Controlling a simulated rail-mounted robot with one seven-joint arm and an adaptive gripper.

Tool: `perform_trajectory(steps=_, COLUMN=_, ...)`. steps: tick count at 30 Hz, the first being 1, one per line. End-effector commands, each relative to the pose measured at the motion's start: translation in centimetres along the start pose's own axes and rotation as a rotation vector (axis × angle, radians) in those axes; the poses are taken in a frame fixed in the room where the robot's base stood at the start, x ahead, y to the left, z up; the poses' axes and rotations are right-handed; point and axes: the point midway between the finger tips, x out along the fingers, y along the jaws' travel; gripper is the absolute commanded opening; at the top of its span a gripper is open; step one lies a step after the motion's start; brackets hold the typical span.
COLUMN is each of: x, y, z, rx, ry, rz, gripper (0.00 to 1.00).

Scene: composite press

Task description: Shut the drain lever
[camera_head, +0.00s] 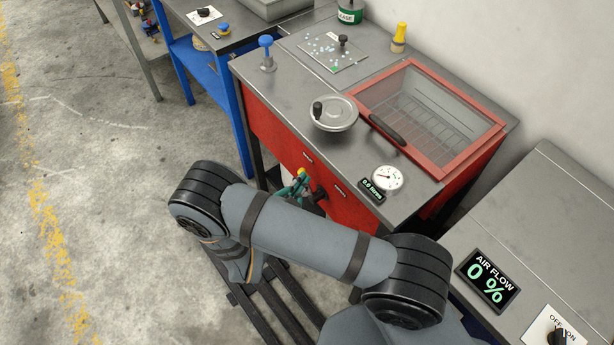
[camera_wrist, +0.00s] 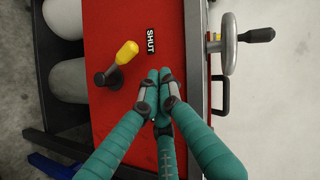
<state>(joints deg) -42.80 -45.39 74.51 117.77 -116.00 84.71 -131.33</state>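The drain lever has a black pivot (camera_wrist: 107,78) on the red front panel (camera_wrist: 105,20) and a yellow knob (camera_wrist: 127,52). In the wrist view the lever slants up and right from its pivot, with the knob left of the SHUT label (camera_wrist: 151,41). My gripper (camera_wrist: 160,75) has its teal fingers together with nothing visible between the tips. The tips appear below and right of the knob, apart from it in the picture; depth is unclear. In the head view my gripper (camera_head: 293,190) is at the press's red front, close to the yellow knob (camera_head: 301,173).
A handwheel (camera_wrist: 229,44) and black handle (camera_wrist: 221,94) lie to the right in the wrist view. Grey cylinders (camera_wrist: 66,80) are at left. The head view shows the press lid (camera_head: 425,110), gauge (camera_head: 387,178) and an air-flow unit (camera_head: 487,281). The floor at left is clear.

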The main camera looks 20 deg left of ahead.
Motion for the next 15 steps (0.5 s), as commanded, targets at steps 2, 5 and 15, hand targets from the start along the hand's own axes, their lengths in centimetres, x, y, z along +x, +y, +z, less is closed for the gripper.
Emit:
perform_trajectory(steps=2, x=-1.9, y=-0.1, z=0.3, rx=-0.001, ry=-0.004, rz=-0.002, gripper=0.00)
perform_trajectory(steps=5, x=-3.8, y=-0.3, z=0.2, rx=0.000, ry=-0.002, rz=-0.001, gripper=0.00)
perform_trajectory(steps=15, x=-7.2, y=-0.6, z=0.1, rx=-0.001, ry=0.001, rz=0.001, gripper=0.00)
